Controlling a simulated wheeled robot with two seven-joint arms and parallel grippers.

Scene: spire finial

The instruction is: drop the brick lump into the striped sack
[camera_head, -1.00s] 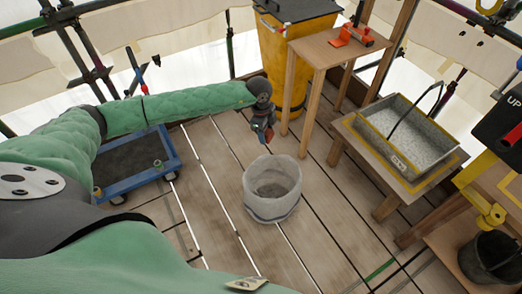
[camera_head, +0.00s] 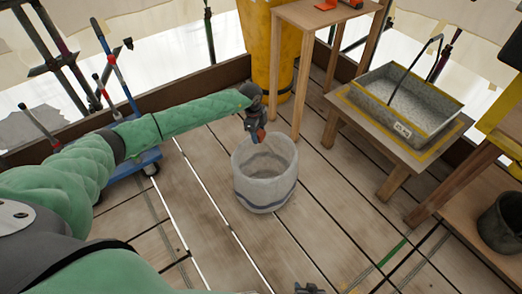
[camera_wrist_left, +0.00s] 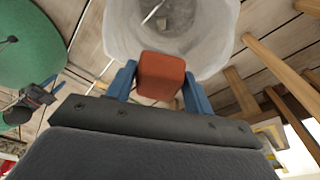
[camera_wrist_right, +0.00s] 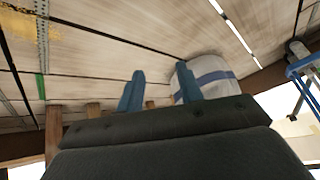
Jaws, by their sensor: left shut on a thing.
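The brick lump (camera_wrist_left: 161,76) is a reddish block held between the blue fingers of my left gripper (camera_wrist_left: 158,84) in the left wrist view. In the head view my left gripper (camera_head: 257,132) holds the brick lump (camera_head: 261,135) above the far rim of the sack. The striped sack (camera_head: 265,192) is whitish with a dark band, upright and open on the plank floor. Its mouth lies beyond the brick in the left wrist view. My right gripper (camera_wrist_right: 160,92) is open and empty in its wrist view, with the sack (camera_wrist_right: 212,72) behind its fingers.
A wooden stand (camera_head: 305,20) and a yellow bin (camera_head: 262,45) stand behind the sack. A blue dolly (camera_head: 140,162) is at left. Floor around the sack is clear.

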